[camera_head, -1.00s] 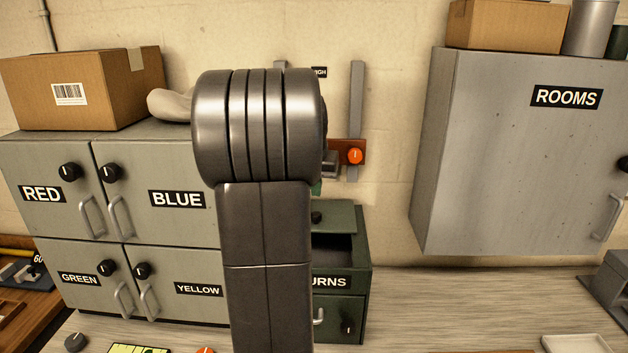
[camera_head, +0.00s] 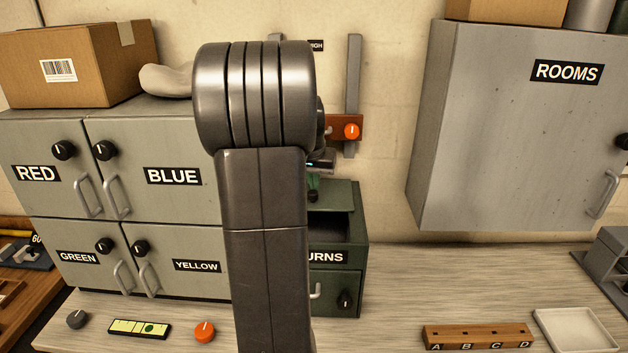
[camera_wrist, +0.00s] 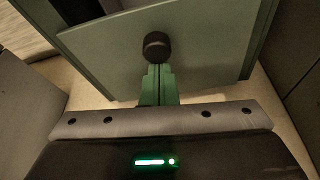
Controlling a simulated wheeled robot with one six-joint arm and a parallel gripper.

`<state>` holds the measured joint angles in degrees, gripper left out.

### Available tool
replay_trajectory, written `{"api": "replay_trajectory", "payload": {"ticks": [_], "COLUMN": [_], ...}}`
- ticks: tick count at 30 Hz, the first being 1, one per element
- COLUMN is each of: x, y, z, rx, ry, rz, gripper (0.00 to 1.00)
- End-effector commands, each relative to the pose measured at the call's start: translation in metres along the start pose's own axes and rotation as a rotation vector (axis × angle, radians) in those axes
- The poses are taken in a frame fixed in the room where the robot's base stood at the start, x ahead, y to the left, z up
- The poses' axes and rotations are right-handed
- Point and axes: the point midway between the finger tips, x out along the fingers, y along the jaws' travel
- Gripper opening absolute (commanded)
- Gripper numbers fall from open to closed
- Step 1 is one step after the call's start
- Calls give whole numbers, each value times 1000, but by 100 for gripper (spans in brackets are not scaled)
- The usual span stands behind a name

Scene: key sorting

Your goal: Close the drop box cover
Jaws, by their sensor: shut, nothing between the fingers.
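The green drop box (camera_head: 354,262), with a partly hidden label ending "URNS", stands on the counter behind my arm. A dark opening (camera_head: 330,226) shows above its label, so the box is open. Its green cover (camera_head: 343,196) lies behind the opening; the cover also fills the upper wrist view (camera_wrist: 205,55), with a black knob (camera_wrist: 157,45). My gripper (camera_head: 313,186) is shut and empty. Its green fingers (camera_wrist: 158,84) point at the knob, with tips right at its near edge; I cannot tell whether they touch. My arm hides the box's left part.
Grey lockers (camera_head: 165,205) stand left of the box, and a grey ROOMS cabinet (camera_head: 500,130) hangs at right. A red-brown slider with an orange knob (camera_head: 351,131) is on the wall behind. A wooden lettered block (camera_head: 478,337) and white tray (camera_head: 575,330) lie front right. Counter between is clear.

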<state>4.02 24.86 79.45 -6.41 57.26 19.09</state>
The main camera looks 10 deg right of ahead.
Motion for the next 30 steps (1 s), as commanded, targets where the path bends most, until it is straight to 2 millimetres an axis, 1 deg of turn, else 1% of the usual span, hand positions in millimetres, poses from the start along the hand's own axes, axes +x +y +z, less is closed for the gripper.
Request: {"api": "replay_trajectory", "payload": {"ticks": [1, 3, 12, 16, 21, 30], "x": [-1, -6, -25, -32, -37, -38], "y": [2, 4, 13, 16, 19, 19], "z": [10, 23, 77, 97, 111, 114], "rx": [-1, -1, -1, -1, 0, 0], "ry": [1, 1, 0, 0, -1, -6], "rz": [-1, -1, 0, 0, 0, 1], "gripper": [0, 0, 0, 0, 0, 0]}}
